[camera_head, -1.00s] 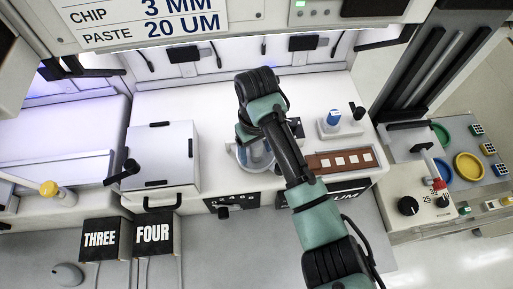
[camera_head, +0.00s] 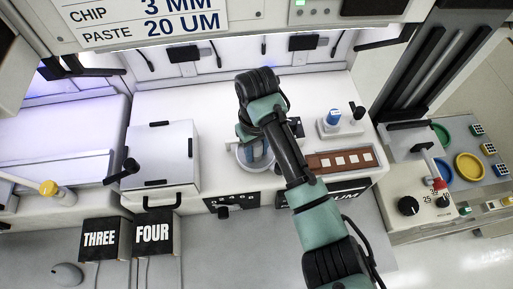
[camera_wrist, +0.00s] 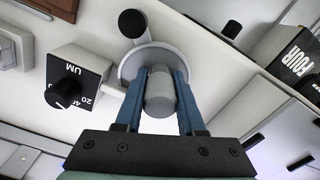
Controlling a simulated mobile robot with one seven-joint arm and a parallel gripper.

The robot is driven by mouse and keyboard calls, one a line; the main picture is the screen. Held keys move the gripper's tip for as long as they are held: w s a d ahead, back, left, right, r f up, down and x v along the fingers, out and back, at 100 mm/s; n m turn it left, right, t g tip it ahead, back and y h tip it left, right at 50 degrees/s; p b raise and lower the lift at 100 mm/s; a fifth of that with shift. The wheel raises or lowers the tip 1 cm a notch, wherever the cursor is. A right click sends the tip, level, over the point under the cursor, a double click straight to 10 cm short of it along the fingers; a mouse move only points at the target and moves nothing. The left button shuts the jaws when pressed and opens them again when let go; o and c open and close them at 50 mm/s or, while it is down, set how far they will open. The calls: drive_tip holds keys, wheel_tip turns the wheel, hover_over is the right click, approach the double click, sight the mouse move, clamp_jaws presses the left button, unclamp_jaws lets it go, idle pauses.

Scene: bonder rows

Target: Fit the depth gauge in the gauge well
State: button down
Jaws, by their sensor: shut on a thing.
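My gripper (camera_wrist: 160,98) has its two blue fingers on either side of a plain grey cylinder, which I take to be the depth gauge (camera_wrist: 160,85), and is shut on it. The cylinder is over or on a pale round plate (camera_wrist: 131,66); I cannot tell whether they touch. In the head view the fingers (camera_head: 257,148) are at the same round plate (camera_head: 242,164) on the white bench, and the cylinder is hidden there. I cannot make out the gauge well for certain.
Right of my gripper are a small white stand (camera_head: 341,131) with a blue-topped piece (camera_head: 334,117) and a brown strip with white squares (camera_head: 317,163). A white lidded box (camera_head: 160,157) stands left. A dial box marked UM (camera_wrist: 84,79) and a black knob (camera_wrist: 132,23) are near the plate.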

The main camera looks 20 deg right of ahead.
drive_tip(key=shift+r, duration=0.1)
wheel_tip(320, 180, up, 7)
drive_tip(key=p, duration=0.7)
drive_tip(key=shift+r, duration=0.1)
idle(0.6)
